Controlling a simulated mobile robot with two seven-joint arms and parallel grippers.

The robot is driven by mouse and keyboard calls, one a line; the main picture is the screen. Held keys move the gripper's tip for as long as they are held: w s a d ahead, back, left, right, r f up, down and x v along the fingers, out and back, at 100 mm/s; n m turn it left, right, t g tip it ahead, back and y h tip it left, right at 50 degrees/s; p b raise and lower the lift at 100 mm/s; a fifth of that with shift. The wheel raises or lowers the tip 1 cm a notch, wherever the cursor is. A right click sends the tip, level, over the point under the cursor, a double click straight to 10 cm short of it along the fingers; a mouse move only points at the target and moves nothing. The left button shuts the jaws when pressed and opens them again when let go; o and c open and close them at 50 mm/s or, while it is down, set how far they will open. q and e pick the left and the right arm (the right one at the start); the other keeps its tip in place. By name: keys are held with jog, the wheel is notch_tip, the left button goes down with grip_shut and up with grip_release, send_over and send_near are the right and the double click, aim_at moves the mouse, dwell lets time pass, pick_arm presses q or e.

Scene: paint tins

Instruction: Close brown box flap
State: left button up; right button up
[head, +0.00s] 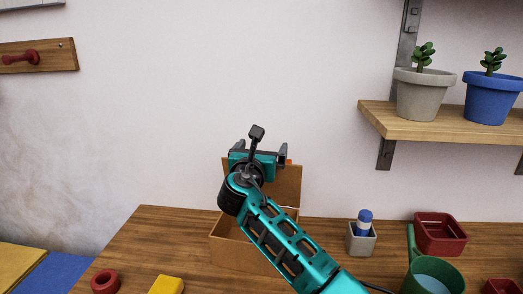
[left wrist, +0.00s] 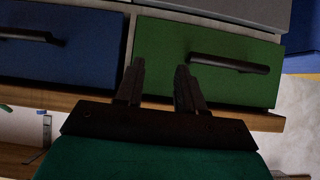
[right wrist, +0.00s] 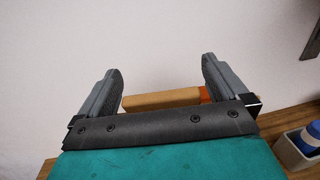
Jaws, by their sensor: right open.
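The brown box (head: 232,254) stands on the wooden table, partly hidden behind my right arm. Its flap (head: 289,188) stands up at the back, near the wall. My right gripper (head: 260,150) is at the top of the flap, open. In the right wrist view, the flap's top edge (right wrist: 160,100) shows between the spread fingers (right wrist: 160,80); I cannot tell whether they touch it. My left gripper (left wrist: 158,75) is not in the head view. In the left wrist view its fingers are apart and empty, in front of drawer fronts.
A small grey holder (head: 360,243) with a blue-and-white item (head: 364,222), a red bin (head: 440,234) and a green container (head: 430,276) stand right of the box. A red ring (head: 105,281) and yellow block (head: 166,285) lie at front left. A shelf (head: 440,122) with potted plants is at upper right.

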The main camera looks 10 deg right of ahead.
jog(key=shift+c, duration=0.3)
jog(key=shift+s+f, duration=0.1)
jog(key=c, duration=1.4)
